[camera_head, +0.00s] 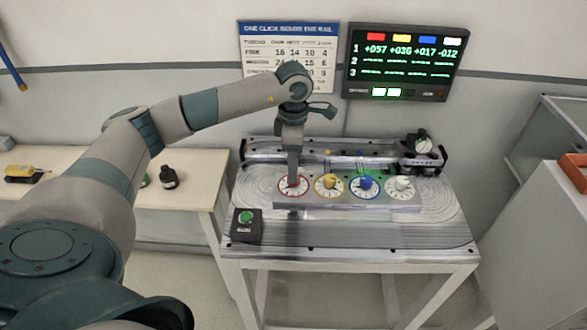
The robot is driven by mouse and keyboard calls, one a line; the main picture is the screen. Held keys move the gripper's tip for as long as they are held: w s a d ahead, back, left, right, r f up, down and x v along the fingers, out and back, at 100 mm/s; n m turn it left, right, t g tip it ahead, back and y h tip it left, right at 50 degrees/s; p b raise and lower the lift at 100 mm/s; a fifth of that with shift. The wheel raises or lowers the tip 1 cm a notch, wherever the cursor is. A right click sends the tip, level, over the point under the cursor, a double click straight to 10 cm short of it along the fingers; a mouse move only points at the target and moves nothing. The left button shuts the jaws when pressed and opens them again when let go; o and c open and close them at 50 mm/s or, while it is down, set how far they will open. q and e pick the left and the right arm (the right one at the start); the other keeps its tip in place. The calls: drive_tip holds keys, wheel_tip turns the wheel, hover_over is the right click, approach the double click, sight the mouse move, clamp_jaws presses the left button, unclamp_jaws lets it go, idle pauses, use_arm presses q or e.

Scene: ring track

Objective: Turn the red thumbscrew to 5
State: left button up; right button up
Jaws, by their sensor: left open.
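A red-rimmed dial (291,189) is the leftmost of the dials in a row on a grey block on the metal table. Its red thumbscrew is hidden behind my left gripper. My left gripper (293,180) points down right over this dial, with its fingertips at the dial's middle. The jaws are open, and I cannot tell whether they touch the thumbscrew. The dial's pointer position is too small to read. The display (408,62) on the wall shows +057 under the red mark. My right gripper is not in view.
Yellow (329,183), blue (365,183) and white (401,184) thumbscrews stand to the right on their own dials. A black box with a green button (246,218) sits at the table's left front. A rail with a carriage (421,147) runs along the back. A notice (290,50) hangs on the wall.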

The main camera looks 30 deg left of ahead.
use_arm(q)
wheel_tip(320, 180, down, 3)
drive_tip(key=shift+r+p, duration=0.1)
drive_tip(key=shift+p, duration=0.2)
drive_tip(key=shift+f, duration=0.3)
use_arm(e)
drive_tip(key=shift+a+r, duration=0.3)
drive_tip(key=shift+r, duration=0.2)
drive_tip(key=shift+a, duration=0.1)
use_arm(q)
drive_tip(key=c, duration=1.1)
drive_tip(key=shift+o, duration=0.2)
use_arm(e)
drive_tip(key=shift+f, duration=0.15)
